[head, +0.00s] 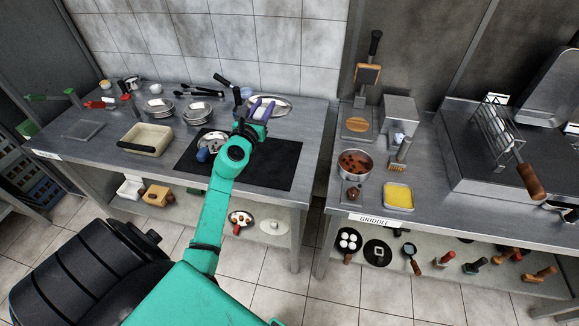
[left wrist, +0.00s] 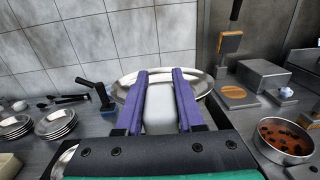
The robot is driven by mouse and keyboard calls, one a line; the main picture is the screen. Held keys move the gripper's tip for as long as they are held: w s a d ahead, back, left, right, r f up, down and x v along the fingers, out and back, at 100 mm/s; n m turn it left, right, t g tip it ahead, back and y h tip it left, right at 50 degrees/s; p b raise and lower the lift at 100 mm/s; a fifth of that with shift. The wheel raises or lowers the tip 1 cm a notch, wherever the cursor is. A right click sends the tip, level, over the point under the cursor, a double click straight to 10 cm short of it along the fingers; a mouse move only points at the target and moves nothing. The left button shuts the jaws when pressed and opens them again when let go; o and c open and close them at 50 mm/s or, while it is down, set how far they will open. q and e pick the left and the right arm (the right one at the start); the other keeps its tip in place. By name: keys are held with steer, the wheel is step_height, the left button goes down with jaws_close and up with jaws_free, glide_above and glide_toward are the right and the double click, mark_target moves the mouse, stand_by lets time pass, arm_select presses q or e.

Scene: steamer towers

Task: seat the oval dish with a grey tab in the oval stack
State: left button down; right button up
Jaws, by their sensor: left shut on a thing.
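My left gripper (head: 262,108) is shut on the pale grey tab (left wrist: 158,112) of a shiny silver oval dish (head: 284,103). In the left wrist view the tab lies between the two purple fingers, and the oval dish (left wrist: 207,84) spreads out beyond them. The dish is over the back right of the left counter; I cannot tell whether it touches the counter. A silver stack (head: 214,138) with a blue piece (head: 203,155) at its front sits on the black mat. My arm partly hides it, and its shape is hard to tell. My right gripper is not in view.
A cream tray (head: 146,139) is at the front left. A dark-handled tool (head: 222,80) rises near the gripper. A wall is close behind. The griddle counter stands to the right across a gap.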

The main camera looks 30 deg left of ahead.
arm_select(q)
steer(key=shift+w+a+f, duration=0.15)
steer(key=shift+a+f, duration=0.15)
steer(key=shift+a, duration=0.3)
steer(key=shift+w+a+f, duration=0.1)
steer(key=shift+a+f, duration=0.2)
steer(key=shift+a, duration=0.25)
steer(key=f+b, duration=0.4)
steer(key=f, duration=0.1)
steer(key=f+b, duration=1)
steer(key=shift+d+f, duration=0.3)
steer(key=shift+f, duration=0.05)
steer(key=f+b, duration=0.3)
steer(key=shift+s+d+f+b, duration=0.15)
steer(key=shift+d+f+b, duration=0.05)
steer(key=shift+f+b, duration=0.2)
steer(key=shift+a+r, duration=0.15)
steer(key=shift+f, duration=0.25)
steer(key=c, duration=0.5)
jaws_free()
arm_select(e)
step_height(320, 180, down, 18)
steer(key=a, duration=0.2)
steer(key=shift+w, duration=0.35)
